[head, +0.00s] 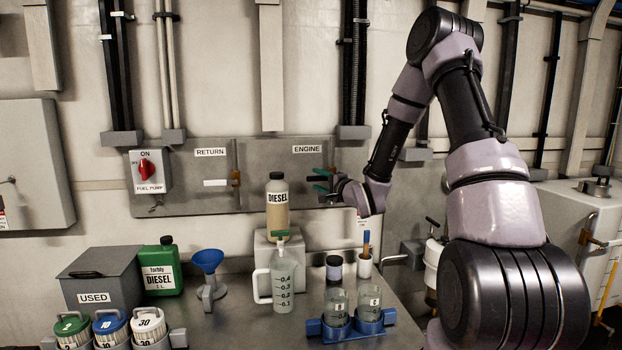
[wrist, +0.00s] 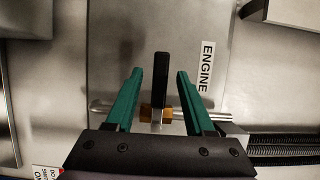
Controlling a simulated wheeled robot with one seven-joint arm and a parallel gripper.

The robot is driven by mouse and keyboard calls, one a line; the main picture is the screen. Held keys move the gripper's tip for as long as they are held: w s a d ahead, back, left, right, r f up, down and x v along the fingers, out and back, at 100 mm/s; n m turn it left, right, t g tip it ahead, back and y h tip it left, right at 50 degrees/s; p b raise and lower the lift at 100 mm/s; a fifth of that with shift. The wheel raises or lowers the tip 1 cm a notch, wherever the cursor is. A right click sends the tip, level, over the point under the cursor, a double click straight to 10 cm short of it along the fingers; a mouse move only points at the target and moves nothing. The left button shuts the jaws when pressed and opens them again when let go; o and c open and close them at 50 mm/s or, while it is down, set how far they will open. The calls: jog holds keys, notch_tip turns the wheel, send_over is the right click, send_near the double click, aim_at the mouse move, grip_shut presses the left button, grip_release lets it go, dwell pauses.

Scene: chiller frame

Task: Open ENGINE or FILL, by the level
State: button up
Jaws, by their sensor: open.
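My gripper (head: 322,188) is open at the wall panel, just below the ENGINE label (head: 307,149). In the wrist view its two green fingers (wrist: 159,74) stand on either side of a dark valve lever (wrist: 161,68), with a gap on both sides. The lever sits on a brass valve body (wrist: 156,113) on a thin pipe beside the ENGINE label (wrist: 207,66). In the head view my gripper largely hides this lever. I cannot make out a FILL label. A DIESEL bottle (head: 278,216) with tan contents stands on a block left of my gripper.
A RETURN valve with a white handle (head: 216,183) and a red FUEL PUMP switch (head: 147,168) are left on the panel. Below, the bench holds a graduated jug (head: 284,280), a blue rack (head: 350,331) with two beakers, a blue funnel (head: 208,262) and a green can (head: 162,272).

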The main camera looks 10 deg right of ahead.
aim_at(315, 178)
jog(key=shift+x, duration=2.4)
grip_shut()
